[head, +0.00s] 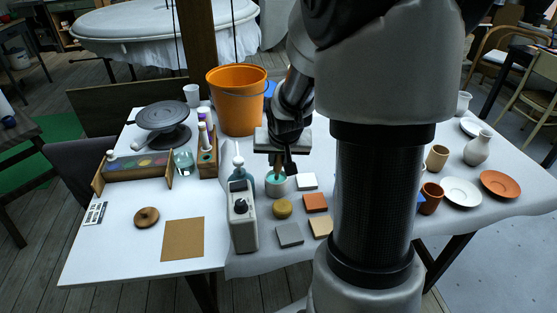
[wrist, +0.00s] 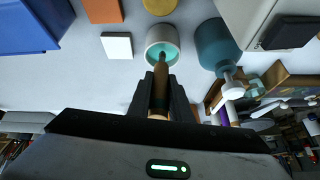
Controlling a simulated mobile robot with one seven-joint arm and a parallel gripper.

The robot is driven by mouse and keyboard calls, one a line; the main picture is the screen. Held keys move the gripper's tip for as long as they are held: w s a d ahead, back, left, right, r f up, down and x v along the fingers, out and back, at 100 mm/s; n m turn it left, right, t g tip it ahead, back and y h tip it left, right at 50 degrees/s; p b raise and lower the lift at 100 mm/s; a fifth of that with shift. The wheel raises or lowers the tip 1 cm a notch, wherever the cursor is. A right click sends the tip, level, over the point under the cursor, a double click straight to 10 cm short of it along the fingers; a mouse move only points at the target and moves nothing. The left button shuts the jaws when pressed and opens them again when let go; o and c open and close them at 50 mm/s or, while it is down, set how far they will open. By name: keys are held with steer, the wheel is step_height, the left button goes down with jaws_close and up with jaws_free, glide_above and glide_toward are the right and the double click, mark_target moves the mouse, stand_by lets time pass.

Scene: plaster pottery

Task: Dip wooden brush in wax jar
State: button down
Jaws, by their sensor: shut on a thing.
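The wax jar (head: 277,190) is a small pale cup with teal contents, standing on the table left of my arm. In the wrist view the jar (wrist: 151,50) shows its round opening and teal inside. My gripper (head: 279,166) is above the jar, and its dark fingers (wrist: 160,90) are shut on the wooden brush (wrist: 160,90). The brush's dark tip points into the jar's mouth and overlaps the teal inside. How deep the tip is, and whether it touches the contents, I cannot tell.
A teal bottle (head: 240,174) and a grey boxy device (head: 242,222) stand left of the jar. Flat tiles (head: 315,202) and a round yellow piece (head: 282,208) lie close by. An orange bucket (head: 237,100) stands behind. Cups and saucers (head: 461,191) are at the right.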

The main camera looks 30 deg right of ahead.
step_height(320, 180, up, 6)
steer(key=p, duration=0.4)
steer(key=shift+f, duration=0.1)
stand_by(0.4)
